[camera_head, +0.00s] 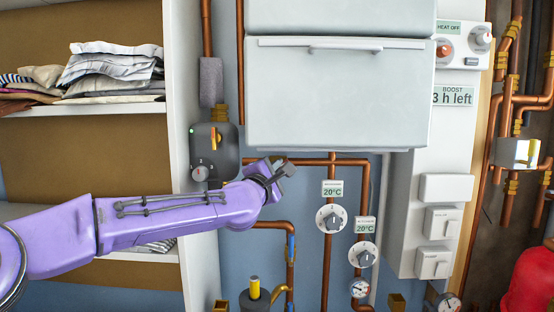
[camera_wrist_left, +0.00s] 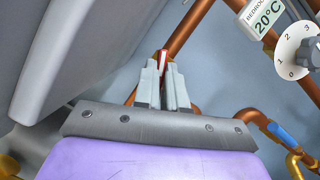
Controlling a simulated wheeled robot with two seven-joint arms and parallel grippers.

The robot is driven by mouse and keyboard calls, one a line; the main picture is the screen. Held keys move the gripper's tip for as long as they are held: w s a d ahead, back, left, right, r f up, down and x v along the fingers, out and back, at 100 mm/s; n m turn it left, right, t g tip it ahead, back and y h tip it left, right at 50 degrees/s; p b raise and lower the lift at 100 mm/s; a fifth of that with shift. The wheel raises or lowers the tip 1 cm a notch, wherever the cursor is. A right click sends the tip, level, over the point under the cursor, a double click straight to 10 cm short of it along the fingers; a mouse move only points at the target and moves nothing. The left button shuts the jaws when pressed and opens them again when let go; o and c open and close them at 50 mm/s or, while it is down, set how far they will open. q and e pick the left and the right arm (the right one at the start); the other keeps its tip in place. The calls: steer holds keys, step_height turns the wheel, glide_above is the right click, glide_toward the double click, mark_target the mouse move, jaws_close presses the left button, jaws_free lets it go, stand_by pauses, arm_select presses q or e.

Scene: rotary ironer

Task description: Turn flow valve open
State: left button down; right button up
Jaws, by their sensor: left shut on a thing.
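My left gripper (camera_head: 283,168) is at the horizontal copper pipe (camera_head: 318,161) below the white boiler cabinet. In the left wrist view its two grey fingers (camera_wrist_left: 165,80) are close together around a small red-and-white piece (camera_wrist_left: 163,57), which looks like a valve handle on the copper pipe (camera_wrist_left: 187,35). The fingers hide most of this piece, and no label on it shows. In the head view the gripper hides it. My right gripper is in neither view.
The grey boxed unit (camera_head: 213,152) with a dial is close left of the gripper. Two white dials (camera_head: 331,218) (camera_head: 362,254) hang to the lower right. A blue-handled pipe (camera_head: 291,248) is below. Shelves (camera_head: 90,108) with folded cloth stand left; the boiler cabinet (camera_head: 340,95) is above.

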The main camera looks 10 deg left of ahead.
arm_select(q)
steer(key=m+g+p, duration=0.1)
steer(key=m+p, duration=0.2)
steer(key=p, duration=0.1)
steer(key=shift+m+g, duration=0.3)
steer(key=shift+m, duration=0.1)
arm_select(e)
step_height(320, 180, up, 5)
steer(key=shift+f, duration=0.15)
arm_select(q)
steer(key=c, duration=1.2)
jaws_free()
steer(key=s+a+b, duration=0.2)
steer(key=s+b, duration=0.2)
steer(key=s, duration=0.6)
steer(key=shift+s+f, duration=0.2)
steer(key=shift+f, duration=0.05)
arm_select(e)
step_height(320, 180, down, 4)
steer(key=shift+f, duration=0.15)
